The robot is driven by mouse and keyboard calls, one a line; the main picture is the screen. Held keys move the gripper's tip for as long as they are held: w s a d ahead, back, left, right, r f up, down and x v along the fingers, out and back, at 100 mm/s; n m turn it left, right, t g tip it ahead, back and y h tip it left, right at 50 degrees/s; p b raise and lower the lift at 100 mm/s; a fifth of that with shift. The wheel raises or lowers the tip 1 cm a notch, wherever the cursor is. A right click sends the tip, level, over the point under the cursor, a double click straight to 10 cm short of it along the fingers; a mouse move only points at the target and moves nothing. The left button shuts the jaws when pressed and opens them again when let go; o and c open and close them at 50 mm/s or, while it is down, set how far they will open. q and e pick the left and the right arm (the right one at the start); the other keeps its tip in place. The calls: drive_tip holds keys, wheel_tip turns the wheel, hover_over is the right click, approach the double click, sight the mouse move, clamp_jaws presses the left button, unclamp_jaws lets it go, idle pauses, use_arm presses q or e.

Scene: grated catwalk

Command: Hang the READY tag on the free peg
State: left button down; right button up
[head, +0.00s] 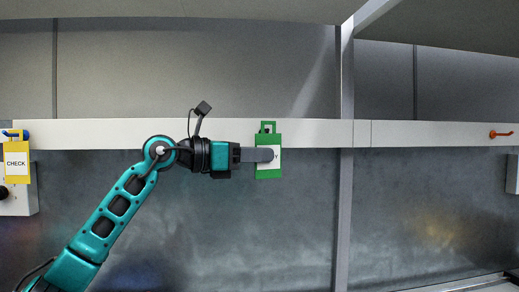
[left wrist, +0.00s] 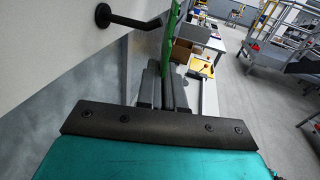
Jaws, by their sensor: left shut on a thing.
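The READY tag (head: 268,173) is a green plate with a square loop on top and a white label; only its last letter shows past my finger. My left gripper (head: 262,155) is shut on it and holds it upright in front of the white rail. In the left wrist view the tag (left wrist: 172,35) shows edge-on between the shut fingers (left wrist: 165,90). A dark bare peg (left wrist: 128,20) sticks out from the rail there, its upturned tip close to the tag, seemingly just short of it. In the head view the tag mostly hides this peg. My right gripper is not in view.
The white rail (head: 200,130) runs across the wall. At far left a yellow CHECK tag (head: 17,163) hangs from a blue peg (head: 20,134). At far right an orange peg (head: 501,134) is bare. A grey upright post (head: 345,210) stands right of the tag.

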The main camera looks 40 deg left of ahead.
use_arm(q)
drive_tip(key=w+a, duration=0.1)
drive_tip(key=w+a+f+p, duration=0.1)
drive_tip(key=a, duration=0.1)
drive_tip(key=shift+w+a+f, duration=0.1)
drive_tip(key=shift+w+a, duration=0.05)
drive_tip(key=shift+w, duration=0.15)
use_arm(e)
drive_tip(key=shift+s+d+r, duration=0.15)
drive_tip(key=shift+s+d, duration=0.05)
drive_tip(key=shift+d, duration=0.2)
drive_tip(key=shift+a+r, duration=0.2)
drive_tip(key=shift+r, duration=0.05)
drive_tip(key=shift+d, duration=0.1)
use_arm(q)
drive_tip(key=c, duration=1.2)
unclamp_jaws()
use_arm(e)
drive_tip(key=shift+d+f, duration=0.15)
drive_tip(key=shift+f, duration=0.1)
use_arm(q)
drive_tip(key=b+v, duration=0.4)
drive_tip(key=v, duration=0.9)
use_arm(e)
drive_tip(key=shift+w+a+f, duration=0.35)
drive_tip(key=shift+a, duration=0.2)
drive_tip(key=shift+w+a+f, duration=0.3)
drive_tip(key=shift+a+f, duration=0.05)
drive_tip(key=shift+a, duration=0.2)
